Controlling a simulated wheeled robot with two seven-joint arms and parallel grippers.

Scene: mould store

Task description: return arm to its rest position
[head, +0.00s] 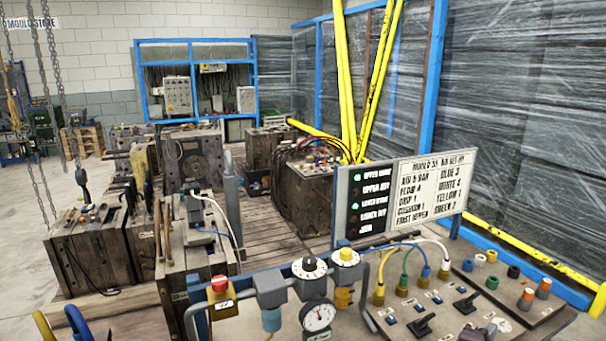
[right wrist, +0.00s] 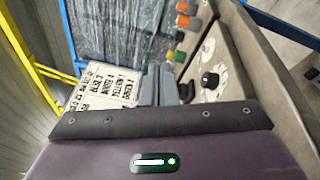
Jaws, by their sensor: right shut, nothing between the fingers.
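My right gripper (head: 483,332) just shows at the bottom edge of the head view, low over the right part of the control panel (head: 400,313). In the right wrist view its two grey fingers (right wrist: 158,88) are together with nothing between them. The sign board (right wrist: 98,88) and the panel's orange and green connectors lie beyond the fingertips there. Most of my right arm is out of the head view. My left gripper is not in view.
The panel carries a red button (head: 218,284), a gauge (head: 318,317), yellow, green, blue and white cables, and switches. The white sign board (head: 433,187) stands upright behind it. Yellow bars (head: 347,80) and wrapped stacks stand behind. Mould blocks (head: 90,250) fill the left.

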